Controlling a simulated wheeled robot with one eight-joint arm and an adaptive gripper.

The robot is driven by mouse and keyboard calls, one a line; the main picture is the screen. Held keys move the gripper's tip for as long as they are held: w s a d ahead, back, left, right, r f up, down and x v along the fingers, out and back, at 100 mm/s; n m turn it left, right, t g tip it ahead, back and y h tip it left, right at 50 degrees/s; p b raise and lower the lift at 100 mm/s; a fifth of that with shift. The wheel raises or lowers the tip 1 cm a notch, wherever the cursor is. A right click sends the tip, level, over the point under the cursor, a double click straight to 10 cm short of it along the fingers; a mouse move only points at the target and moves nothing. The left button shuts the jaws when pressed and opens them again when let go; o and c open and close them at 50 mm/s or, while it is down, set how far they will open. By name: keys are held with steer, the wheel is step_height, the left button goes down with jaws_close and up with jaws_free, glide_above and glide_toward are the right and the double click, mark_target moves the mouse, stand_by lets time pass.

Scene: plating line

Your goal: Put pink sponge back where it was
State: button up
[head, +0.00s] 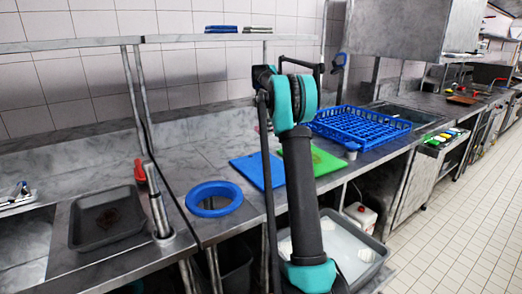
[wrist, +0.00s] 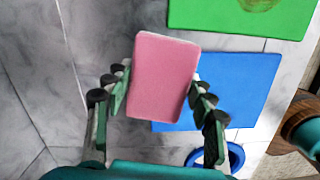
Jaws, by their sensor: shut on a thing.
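The pink sponge (wrist: 162,78) is a flat rounded block. In the wrist view it sits between the two fingers of my gripper (wrist: 158,100), which is shut on it. The sponge stands out past the fingertips, over the grey marbled counter. In the head view my arm stands in the middle of the picture; the gripper and the sponge cannot be made out there.
A blue board (head: 258,170) and a green board (head: 322,160) lie side by side on the counter (head: 205,160). A blue ring (head: 213,198) is left of them, a grey tray (head: 107,220) further left. A blue rack (head: 360,127) stands right. A shelf (head: 220,37) runs above.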

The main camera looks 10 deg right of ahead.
mark_target(261, 147)
steer(key=w+n, duration=0.7)
steer(key=w, duration=0.1)
steer(key=shift+t, duration=0.4)
steer(key=f, duration=1)
steer(key=shift+a+f, duration=0.2)
steer(key=shift+a, duration=0.1)
steer(key=shift+f, duration=0.15)
steer(key=o, duration=1.1)
steer(key=r, duration=0.8)
steer(key=s+a+r, duration=0.1)
steer(key=r, duration=0.3)
steer(key=shift+r, duration=0.15)
